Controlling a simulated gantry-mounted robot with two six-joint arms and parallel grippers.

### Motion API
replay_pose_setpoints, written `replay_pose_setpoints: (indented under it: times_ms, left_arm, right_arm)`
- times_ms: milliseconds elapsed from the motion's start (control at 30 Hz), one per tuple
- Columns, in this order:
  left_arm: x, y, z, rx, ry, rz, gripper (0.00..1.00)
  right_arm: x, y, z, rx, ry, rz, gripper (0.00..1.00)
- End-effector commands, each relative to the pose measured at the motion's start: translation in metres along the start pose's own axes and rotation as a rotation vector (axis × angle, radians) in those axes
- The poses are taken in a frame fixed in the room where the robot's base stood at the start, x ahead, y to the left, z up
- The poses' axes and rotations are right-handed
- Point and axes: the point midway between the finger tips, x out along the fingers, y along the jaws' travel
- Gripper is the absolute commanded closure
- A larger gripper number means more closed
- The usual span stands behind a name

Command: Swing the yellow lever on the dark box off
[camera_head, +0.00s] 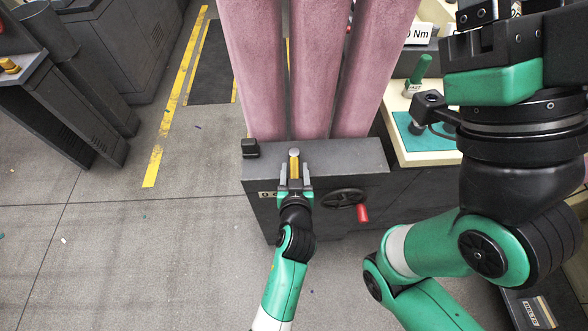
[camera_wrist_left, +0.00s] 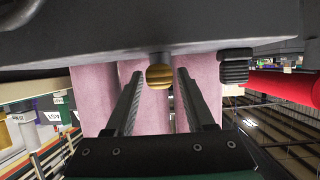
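The dark box (camera_head: 350,157) stands near the middle of the head view, in front of pink felt rolls. The yellow lever (camera_head: 294,164) is on the box's top, with a pale round end. In the left wrist view the lever shows end-on as a yellow knob (camera_wrist_left: 160,76) under the dark box (camera_wrist_left: 110,40). My left gripper (camera_head: 295,172) is open, its fingers on either side of the lever; gaps show between each finger and the knob in the wrist view. My right gripper's dark body (camera_head: 500,42) is at the upper right; its fingertips are out of frame.
Pink felt rolls (camera_head: 318,70) stand upright behind the box. A black wheel with a red handle (camera_head: 363,212) is on the box's front. A black block (camera_head: 250,148) sits at its top left corner. A bench with a green-handled stamp (camera_head: 417,75) stands right.

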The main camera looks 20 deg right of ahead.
Motion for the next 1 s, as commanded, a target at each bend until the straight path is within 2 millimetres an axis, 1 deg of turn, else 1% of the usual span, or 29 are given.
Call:
replay_pose_setpoints:
  times_ms: [300,433,567,800,900,1000]
  left_arm:
    - [-0.001,-0.001,-0.001,0.001,0.001,-0.001,0.38]
    - [-0.009,0.000,-0.003,0.001,0.002,0.000,0.38]
    - [-0.031,0.000,-0.005,0.001,0.002,0.001,0.38]
    - [-0.085,0.000,-0.004,0.002,0.001,0.002,0.38]
    - [-0.103,0.000,-0.003,0.002,0.001,0.002,0.38]
    - [-0.113,0.000,-0.001,0.002,0.000,0.000,0.38]
  right_arm:
    - [0.000,0.000,0.000,0.000,0.000,0.000,0.50]
    - [0.006,0.000,-0.006,0.000,0.000,0.000,0.50]
    - [0.018,0.000,-0.017,0.000,0.000,0.000,0.50]
    - [0.038,0.000,-0.036,0.000,0.000,0.000,0.50]
    - [0.043,0.000,-0.040,0.000,0.000,0.000,0.50]
    - [0.045,0.000,-0.041,0.000,0.000,0.000,0.50]
